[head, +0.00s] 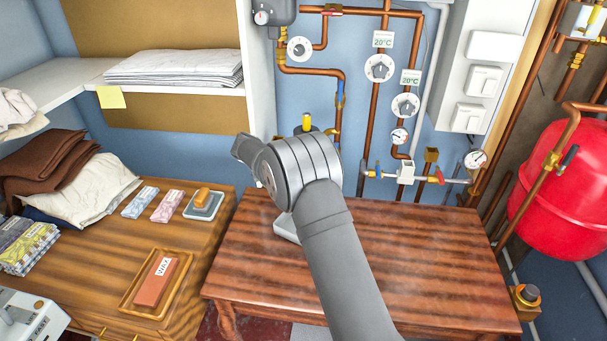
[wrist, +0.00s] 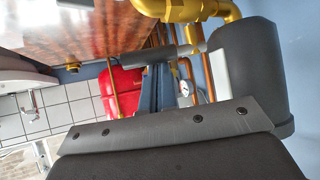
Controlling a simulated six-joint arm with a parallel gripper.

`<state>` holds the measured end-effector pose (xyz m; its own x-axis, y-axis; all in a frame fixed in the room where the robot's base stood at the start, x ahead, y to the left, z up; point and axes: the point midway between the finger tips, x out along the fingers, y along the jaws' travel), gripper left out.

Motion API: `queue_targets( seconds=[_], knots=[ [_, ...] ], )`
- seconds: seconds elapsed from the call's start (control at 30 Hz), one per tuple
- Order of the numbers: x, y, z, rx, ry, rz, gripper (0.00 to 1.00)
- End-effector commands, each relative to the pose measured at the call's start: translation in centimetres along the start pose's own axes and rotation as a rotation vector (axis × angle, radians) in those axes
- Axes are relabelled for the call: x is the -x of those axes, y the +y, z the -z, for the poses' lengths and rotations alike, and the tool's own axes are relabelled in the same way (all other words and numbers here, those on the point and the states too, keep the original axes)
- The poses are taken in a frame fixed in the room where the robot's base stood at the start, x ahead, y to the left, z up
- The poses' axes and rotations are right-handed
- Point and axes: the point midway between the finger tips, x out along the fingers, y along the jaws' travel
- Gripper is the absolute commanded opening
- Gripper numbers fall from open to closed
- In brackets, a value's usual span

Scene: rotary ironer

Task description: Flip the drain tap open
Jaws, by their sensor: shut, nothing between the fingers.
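In the wrist view a brass fitting (wrist: 190,10) with a short metal stem and a dark grey lever grip (wrist: 148,59) appears close by at the top. It looks like the drain tap, with its lever lying roughly across the picture. My gripper (wrist: 163,125) fills the bottom of the wrist view as a dark body with a bolted plate. It is shut and empty, and the lever shows apart from it in the picture. In the head view my grey wrist joint hides my fingertips and probably most of the tap; a yellow-topped fitting (head: 306,122) shows just behind.
Copper pipes with dials and small valves (head: 405,172) run along the blue wall. A wooden table (head: 420,260) stands below, mostly clear. A red tank (head: 565,190) is at the right. A wooden counter (head: 100,265) at the left holds cloths and a wax block (head: 157,280).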

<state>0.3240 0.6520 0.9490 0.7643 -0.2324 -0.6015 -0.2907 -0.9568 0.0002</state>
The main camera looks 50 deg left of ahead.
Motion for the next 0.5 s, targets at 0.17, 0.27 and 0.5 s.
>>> queue_targets(
  seconds=[0.17, 0.27, 0.5],
  knots=[
    [-0.1, -0.2, 0.1, 0.0, 0.0, 0.0, 0.0],
    [-0.1, -0.2, 0.1, 0.0, 0.0, 0.0, 0.0],
    [-0.5, 0.0, 1.2, -0.002, 0.0, -0.001, 0.0]
  ],
)
